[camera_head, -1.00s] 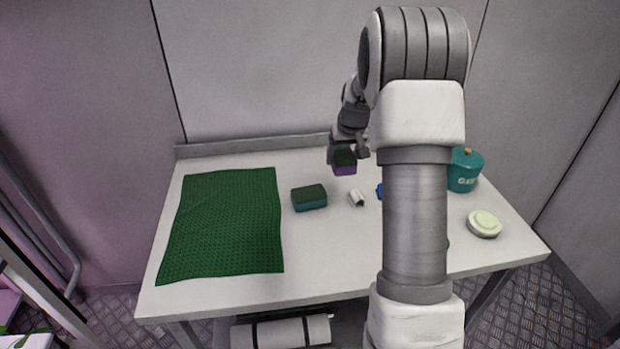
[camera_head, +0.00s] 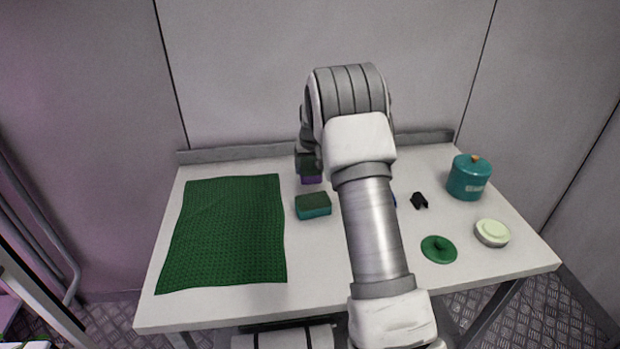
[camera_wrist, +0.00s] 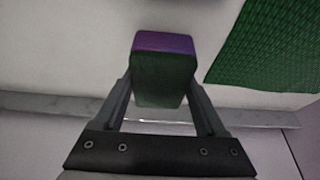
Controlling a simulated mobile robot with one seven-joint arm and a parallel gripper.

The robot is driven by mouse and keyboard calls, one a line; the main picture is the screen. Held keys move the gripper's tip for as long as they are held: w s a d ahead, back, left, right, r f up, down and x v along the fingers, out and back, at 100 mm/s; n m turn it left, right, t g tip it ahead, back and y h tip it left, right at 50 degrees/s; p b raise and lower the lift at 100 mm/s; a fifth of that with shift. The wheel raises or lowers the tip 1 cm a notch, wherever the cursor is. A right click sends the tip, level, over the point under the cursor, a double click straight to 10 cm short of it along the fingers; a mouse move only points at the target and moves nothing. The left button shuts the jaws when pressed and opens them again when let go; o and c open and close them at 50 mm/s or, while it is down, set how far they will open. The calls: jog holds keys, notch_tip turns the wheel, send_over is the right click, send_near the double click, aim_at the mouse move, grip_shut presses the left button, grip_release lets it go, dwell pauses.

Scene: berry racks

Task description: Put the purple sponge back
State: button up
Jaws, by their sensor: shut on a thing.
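The purple sponge (camera_head: 311,179) has a dark green scouring top. My gripper (camera_head: 308,166) is shut on it near the back of the table, just behind a teal sponge. My forearm hides part of the gripper in the head view. In the wrist view the purple sponge (camera_wrist: 163,68) sits between the two fingers of my gripper (camera_wrist: 160,95), its purple side away from the palm. Whether the sponge touches the table is hard to tell.
A teal sponge (camera_head: 313,205) with a dark top lies in front. A green mat (camera_head: 225,235) covers the table's left. To the right are a teal canister (camera_head: 468,178), green lid (camera_head: 439,249), pale round dish (camera_head: 492,232) and small black object (camera_head: 419,201).

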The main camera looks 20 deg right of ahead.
jog(key=shift+f, duration=1.95)
jog(key=shift+f, duration=0.1)
jog(key=shift+f+b, duration=0.15)
jog(key=shift+b, duration=0.25)
jog(key=o, duration=1.4)
jog(key=shift+r, duration=0.2)
